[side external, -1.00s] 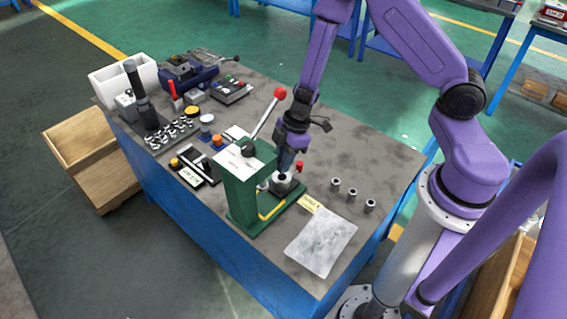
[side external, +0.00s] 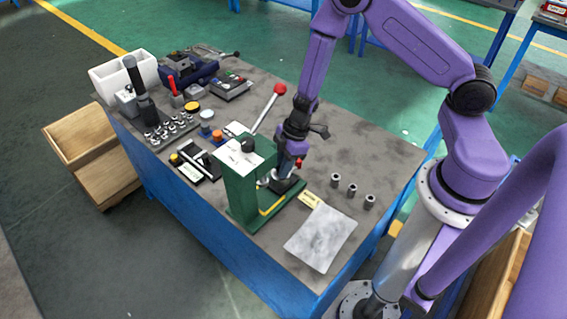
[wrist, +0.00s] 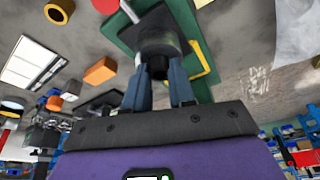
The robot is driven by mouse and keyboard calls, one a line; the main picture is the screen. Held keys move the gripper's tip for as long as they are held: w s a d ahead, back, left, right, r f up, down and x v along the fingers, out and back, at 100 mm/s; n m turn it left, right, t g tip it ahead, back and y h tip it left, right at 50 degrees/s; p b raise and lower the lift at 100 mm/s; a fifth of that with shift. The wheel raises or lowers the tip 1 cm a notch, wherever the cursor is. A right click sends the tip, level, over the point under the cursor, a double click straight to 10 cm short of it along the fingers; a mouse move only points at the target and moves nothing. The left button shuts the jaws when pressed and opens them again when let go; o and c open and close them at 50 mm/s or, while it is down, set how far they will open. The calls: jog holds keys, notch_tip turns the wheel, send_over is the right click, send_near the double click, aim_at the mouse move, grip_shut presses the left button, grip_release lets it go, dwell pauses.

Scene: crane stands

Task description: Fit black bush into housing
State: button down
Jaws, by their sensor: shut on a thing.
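My gripper (side external: 284,182) is low at the green press (side external: 240,195), over the spot where the grey housing stands. In the wrist view, my gripper (wrist: 159,92) has its two blue-grey fingers closed around a small black bush (wrist: 158,70). Just beyond the bush is a dark grey round part (wrist: 157,43), which looks like the housing, on the green press base (wrist: 198,80). The bush appears lined up with it. Whether the bush is inside or only touching is hidden. In the side view, my gripper covers the bush and most of the housing.
The press lever with its red knob (side external: 279,89) rises close beside my gripper. Three grey sleeves (side external: 351,190) stand to the right. A grey sheet (side external: 320,240) lies at the front. Tools and a parts rack (side external: 172,130) fill the left; the bench behind my gripper is clear.

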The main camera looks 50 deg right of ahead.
jog(key=shift+d+f, duration=0.35)
jog(key=shift+f, duration=0.2)
jog(key=c, duration=0.9)
grip_release()
jog(key=shift+c, duration=0.2)
jog(key=shift+r, duration=0.5)
jog(key=v, duration=1.2)
jog(key=shift+a+r, duration=0.2)
jog(key=shift+a, duration=0.05)
